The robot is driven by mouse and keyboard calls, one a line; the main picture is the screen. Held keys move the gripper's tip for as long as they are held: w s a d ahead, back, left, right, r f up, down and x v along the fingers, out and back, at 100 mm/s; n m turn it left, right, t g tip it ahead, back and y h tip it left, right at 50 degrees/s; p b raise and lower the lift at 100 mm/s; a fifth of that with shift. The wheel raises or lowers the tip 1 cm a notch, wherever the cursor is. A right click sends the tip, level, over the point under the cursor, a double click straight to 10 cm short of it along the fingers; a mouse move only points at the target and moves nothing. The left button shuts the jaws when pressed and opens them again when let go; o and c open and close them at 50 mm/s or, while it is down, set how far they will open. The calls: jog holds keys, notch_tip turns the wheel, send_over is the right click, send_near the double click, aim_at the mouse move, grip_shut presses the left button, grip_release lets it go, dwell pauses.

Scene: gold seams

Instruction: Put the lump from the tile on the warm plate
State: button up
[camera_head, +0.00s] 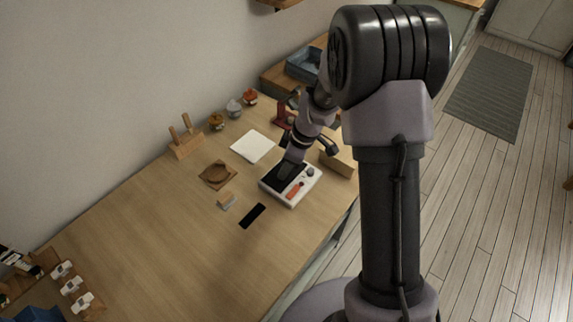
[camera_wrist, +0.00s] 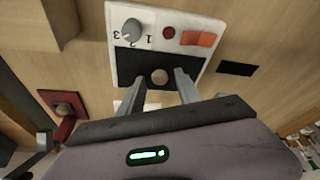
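The warm plate is a white box with a black top, a knob marked 1 to 3, a red lamp and an orange switch; it is in the head view (camera_head: 291,184) and the wrist view (camera_wrist: 203,63). A small round beige lump (camera_wrist: 159,76) shows against its black top and seems to rest there. My gripper (camera_wrist: 160,77) is open, its two fingers on either side of the lump with a gap to each. In the head view my gripper (camera_head: 287,171) is low over the black top and hides the lump. The white square tile (camera_head: 253,146) looks bare.
A wooden block (camera_head: 340,160) and a dark red stand (camera_head: 283,114) are close to the warm plate. A brown wooden dish (camera_head: 217,175), a small block (camera_head: 227,200) and a black strip (camera_head: 252,216) lie left of it.

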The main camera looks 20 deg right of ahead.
jog(key=p+v, duration=0.5)
jog(key=v, duration=0.7)
jog(key=s+a+r+m+t, duration=0.1)
jog(key=s+a+r+m, duration=0.15)
jog(key=r, duration=0.35)
jog(key=s+a+r+m, duration=0.1)
jog(key=s+r+m, duration=0.2)
jog(key=s+r, duration=0.15)
jog(key=s+a+r+m+t, duration=0.1)
jog(key=s+a+r+m, duration=0.1)
jog(key=s+m, duration=0.3)
jog(key=s+a+r+m+t+h, duration=0.1)
jog(key=s+r+m, duration=0.4)
jog(key=s, duration=0.6)
jog(key=shift+a+t, duration=0.45)
jog(key=shift+t, duration=0.05)
jog(key=shift+s+m+b, duration=0.1)
jog(key=shift+m+b, duration=0.15)
jog(key=shift+b, duration=0.05)
